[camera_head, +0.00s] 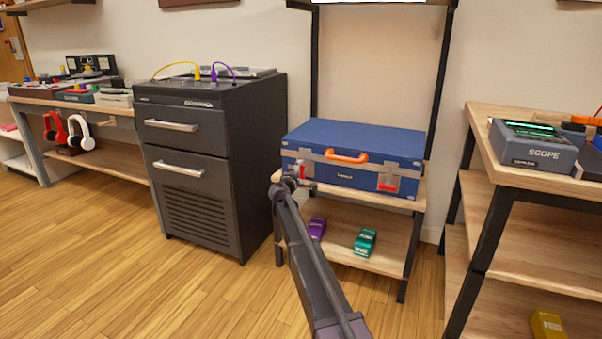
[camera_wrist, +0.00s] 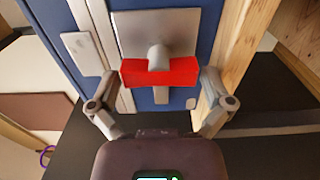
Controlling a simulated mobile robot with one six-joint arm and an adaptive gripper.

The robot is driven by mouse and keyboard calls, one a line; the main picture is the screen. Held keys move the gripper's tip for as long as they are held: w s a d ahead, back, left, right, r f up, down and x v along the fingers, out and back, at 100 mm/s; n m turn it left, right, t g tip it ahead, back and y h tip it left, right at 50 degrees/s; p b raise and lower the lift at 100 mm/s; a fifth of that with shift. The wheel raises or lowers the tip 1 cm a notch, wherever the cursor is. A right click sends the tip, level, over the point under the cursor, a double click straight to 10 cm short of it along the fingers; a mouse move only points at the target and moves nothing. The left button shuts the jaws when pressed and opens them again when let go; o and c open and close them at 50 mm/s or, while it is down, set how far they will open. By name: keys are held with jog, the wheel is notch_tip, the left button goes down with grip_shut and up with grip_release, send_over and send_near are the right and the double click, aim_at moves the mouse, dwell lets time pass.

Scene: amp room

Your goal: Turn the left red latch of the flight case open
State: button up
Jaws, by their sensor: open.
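The blue flight case (camera_head: 355,140) lies shut on the upper shelf of a black-framed rack, with an orange handle (camera_head: 346,156) on its front. Its left red latch (camera_wrist: 160,72) is a red bar on a silver plate, close ahead of my gripper (camera_wrist: 158,88) in the wrist view. My gripper is open, with one finger on each side of the red bar; I cannot tell whether they touch it. In the head view my gripper (camera_head: 291,184) is at the case's front left corner and mostly hides that latch. The right red latch (camera_head: 388,183) is in plain sight.
A dark drawer cabinet (camera_head: 205,160) with cables on top stands left of the rack. A wooden bench with a scope box (camera_head: 535,146) stands at right. Purple (camera_head: 317,228) and green (camera_head: 365,242) pedals lie on the lower shelf. The floor at left is clear.

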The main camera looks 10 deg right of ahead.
jog(key=v, duration=1.1)
jog(key=shift+s+a, duration=0.15)
jog(key=shift+s, duration=0.1)
jog(key=s+d+f+m+g+y+p, duration=0.1)
jog(key=s+d+m+g+p, duration=0.35)
jog(key=s, duration=0.65)
jog(key=s+d+f+m+g+y+p, duration=0.15)
jog(key=s+d+m+g+p, duration=0.35)
jog(key=s, duration=0.7)
jog(key=s+a+r+m+g+y+p, duration=0.1)
jog(key=s+a+g+y+p, duration=0.2)
jog(key=s, duration=0.8)
jog(key=s+a+r+m+g+y+p, duration=0.1)
jog(key=s+g+y+p, duration=0.4)
jog(key=s, duration=0.6)
notch_tip(320, 180, up, 37)
jog(key=t+p, duration=0.2)
jog(key=p, duration=3.5)
jog(key=shift+a+f+h, duration=0.15)
jog(key=shift+a+h, duration=0.05)
jog(key=shift+h, duration=0.25)
